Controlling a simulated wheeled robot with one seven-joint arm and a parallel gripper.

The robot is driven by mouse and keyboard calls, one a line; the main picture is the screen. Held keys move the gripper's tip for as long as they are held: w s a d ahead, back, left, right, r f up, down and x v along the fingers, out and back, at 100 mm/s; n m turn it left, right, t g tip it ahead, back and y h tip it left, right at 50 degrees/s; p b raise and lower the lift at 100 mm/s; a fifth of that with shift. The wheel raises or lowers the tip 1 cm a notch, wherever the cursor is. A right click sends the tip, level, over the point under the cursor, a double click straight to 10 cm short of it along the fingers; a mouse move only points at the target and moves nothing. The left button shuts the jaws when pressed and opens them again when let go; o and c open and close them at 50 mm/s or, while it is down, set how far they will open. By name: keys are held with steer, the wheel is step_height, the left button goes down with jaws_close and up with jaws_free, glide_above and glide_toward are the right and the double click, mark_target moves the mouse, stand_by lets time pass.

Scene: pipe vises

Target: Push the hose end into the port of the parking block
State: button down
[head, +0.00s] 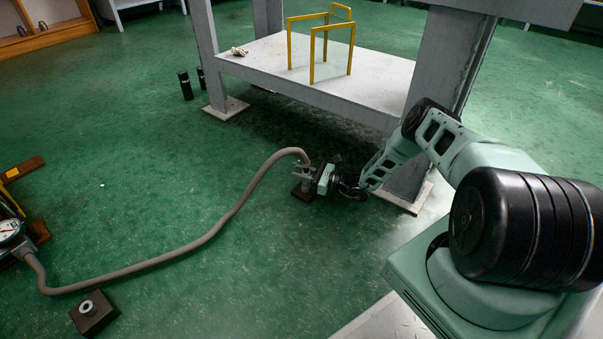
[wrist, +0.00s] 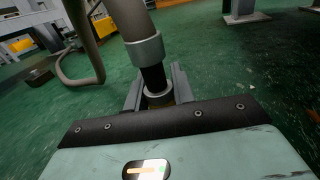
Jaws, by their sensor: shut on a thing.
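A grey-brown hose (head: 205,238) runs across the green floor and arches up to my gripper (head: 307,174). In the wrist view my gripper (wrist: 156,90) is shut on the hose end (wrist: 150,72), which has a grey collar above a black section. A pale ring (wrist: 158,96) shows at the bottom of the black part, between the fingers. A small brown block (head: 303,193) sits on the floor right below my gripper. Its port is hidden in the head view, and I cannot tell how deep the hose end sits.
Another brown block (head: 93,314) with a grey ring on top stands at the lower left. A gauge unit (head: 10,232) is at the hose's other end. A grey workbench (head: 330,75) with a yellow frame (head: 320,45) on its shelf stands behind my arm.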

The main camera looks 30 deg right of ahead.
steer(key=c, duration=1.1)
jaws_free()
steer(key=p+v, duration=0.6)
steer(key=v, duration=1.1)
steer(key=shift+s+d+p, duration=0.15)
steer(key=shift+p, duration=0.15)
